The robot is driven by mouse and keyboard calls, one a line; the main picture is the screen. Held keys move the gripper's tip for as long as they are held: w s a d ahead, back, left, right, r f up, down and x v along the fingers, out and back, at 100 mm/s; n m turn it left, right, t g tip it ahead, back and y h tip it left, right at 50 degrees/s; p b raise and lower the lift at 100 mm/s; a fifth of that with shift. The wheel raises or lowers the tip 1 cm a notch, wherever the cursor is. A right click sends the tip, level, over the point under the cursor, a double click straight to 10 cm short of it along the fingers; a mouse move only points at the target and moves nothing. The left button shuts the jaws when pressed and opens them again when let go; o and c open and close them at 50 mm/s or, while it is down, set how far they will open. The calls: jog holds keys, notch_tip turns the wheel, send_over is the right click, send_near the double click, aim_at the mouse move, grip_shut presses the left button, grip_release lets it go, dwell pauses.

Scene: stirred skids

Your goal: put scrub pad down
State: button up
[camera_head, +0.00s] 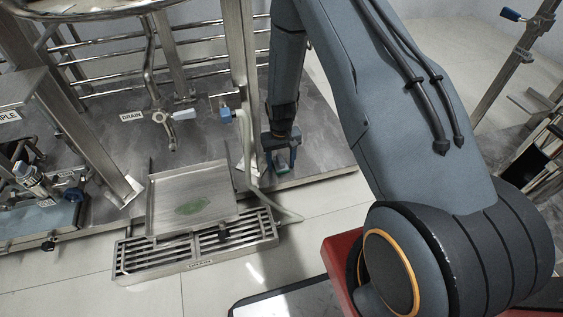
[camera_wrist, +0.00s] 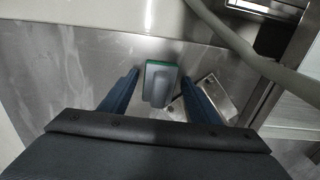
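The scrub pad (camera_wrist: 161,82) is a small grey block with a green edge. In the wrist view it lies between the two fingers of my gripper (camera_wrist: 160,78), with a narrow gap on each side. In the head view my gripper (camera_head: 279,156) points down at the skid deck, and the pad (camera_head: 282,168) shows partly between its fingers, low over or on the grey deck (camera_head: 315,160). My gripper is open. I cannot tell whether the pad rests fully on the deck.
A pale hose (camera_head: 262,192) runs from a blue fitting past my gripper. A steel post (camera_head: 238,60) stands close on the left. The deck's front edge is near.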

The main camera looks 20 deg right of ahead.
aim_at(281, 160)
jog(key=shift+r, duration=0.1)
notch_tip(281, 160, up, 12)
jog(key=p, duration=0.5)
jog(key=shift+p, duration=0.3)
